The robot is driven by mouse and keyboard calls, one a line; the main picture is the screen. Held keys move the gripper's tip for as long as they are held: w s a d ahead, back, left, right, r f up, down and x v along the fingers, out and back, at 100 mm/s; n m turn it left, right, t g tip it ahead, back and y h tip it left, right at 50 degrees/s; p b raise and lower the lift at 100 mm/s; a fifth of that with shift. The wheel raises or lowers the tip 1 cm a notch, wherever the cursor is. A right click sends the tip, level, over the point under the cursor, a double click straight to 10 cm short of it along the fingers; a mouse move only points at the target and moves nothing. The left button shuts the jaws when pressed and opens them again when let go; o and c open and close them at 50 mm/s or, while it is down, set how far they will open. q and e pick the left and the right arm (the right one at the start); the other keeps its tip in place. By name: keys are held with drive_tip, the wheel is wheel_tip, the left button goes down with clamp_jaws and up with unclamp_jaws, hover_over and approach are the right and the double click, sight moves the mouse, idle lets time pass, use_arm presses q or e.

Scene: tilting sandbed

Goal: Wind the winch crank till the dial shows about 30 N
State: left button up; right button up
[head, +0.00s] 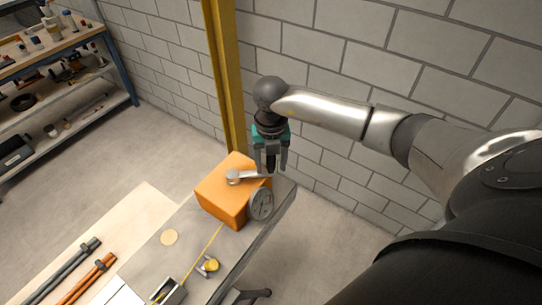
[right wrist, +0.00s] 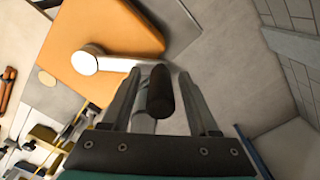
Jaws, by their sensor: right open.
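The winch is an orange box (head: 224,203) at the far end of the bench in the head view. Its metal crank arm (head: 252,176) runs from a pale round hub (head: 233,177) on top toward my right gripper (head: 270,168). In the right wrist view the dark crank knob (right wrist: 160,92) stands between the open fingers of my right gripper (right wrist: 160,95), with no clear grip on it. A round grey dial (head: 261,204) sits on the box's side; its reading is too small to tell. A yellow line (head: 203,255) runs from the box along the bench. My left gripper is out of view.
A small yellow-topped fitting (head: 210,265) and a metal block (head: 167,291) are on the bench (head: 150,262). Orange (head: 92,277) and grey (head: 70,268) rods lie at left. A yellow post (head: 224,80) and block wall stand close behind the winch.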

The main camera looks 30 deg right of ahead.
wheel_tip(320, 180, up, 15)
drive_tip(key=b, duration=0.1)
idle(0.3)
drive_tip(key=shift+r, duration=0.1)
